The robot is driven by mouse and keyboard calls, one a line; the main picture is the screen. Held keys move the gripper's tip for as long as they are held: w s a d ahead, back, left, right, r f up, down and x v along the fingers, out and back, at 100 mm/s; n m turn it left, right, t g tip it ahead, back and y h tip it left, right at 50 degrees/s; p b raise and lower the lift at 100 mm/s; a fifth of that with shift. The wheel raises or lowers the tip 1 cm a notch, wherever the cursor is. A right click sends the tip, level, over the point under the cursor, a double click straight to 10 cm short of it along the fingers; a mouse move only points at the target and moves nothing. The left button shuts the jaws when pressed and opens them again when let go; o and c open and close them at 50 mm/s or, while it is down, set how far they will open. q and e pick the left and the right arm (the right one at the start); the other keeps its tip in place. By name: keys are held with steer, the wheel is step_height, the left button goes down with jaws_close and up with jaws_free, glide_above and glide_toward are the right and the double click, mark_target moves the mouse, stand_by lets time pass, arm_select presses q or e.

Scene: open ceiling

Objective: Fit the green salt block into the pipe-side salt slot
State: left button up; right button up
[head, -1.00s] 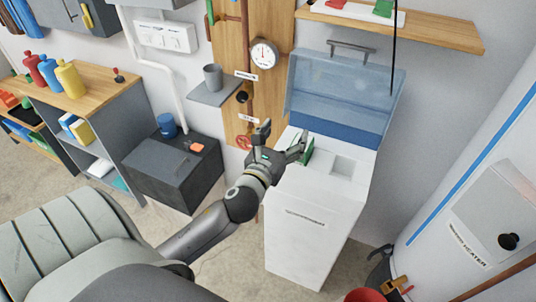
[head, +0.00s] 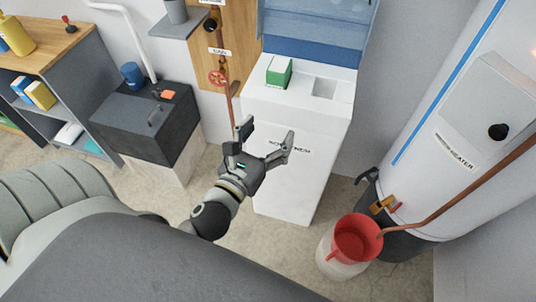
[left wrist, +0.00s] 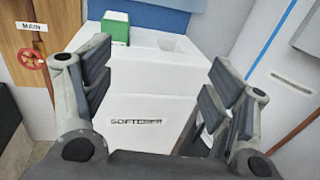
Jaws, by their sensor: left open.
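The green salt block (head: 279,71), with a pale top, sits upright on the left, pipe side of the white softener's (head: 300,140) top. It also shows in the left wrist view (left wrist: 116,28). It covers the place under it, so I cannot see how deep it sits in a slot. The other slot (head: 325,88), to its right, is an empty square recess. My left gripper (head: 268,139) is open and empty in front of the softener's front face, below and apart from the block. Its spread fingers (left wrist: 155,95) frame the softener label. My right gripper is not in view.
The softener's blue lid (head: 315,30) stands open behind the top. A copper pipe with a red valve wheel (head: 217,78) is on the left. A dark box (head: 150,120) is left.

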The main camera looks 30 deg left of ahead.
arm_select(q)
steer(key=shift+s+d+f+b, duration=0.35)
steer(key=shift+s+d+f, duration=0.1)
steer(key=shift+s, duration=0.2)
steer(key=shift+s+d+f+b, duration=0.35)
steer(key=shift+s+d, duration=0.1)
steer(key=shift+s, duration=0.2)
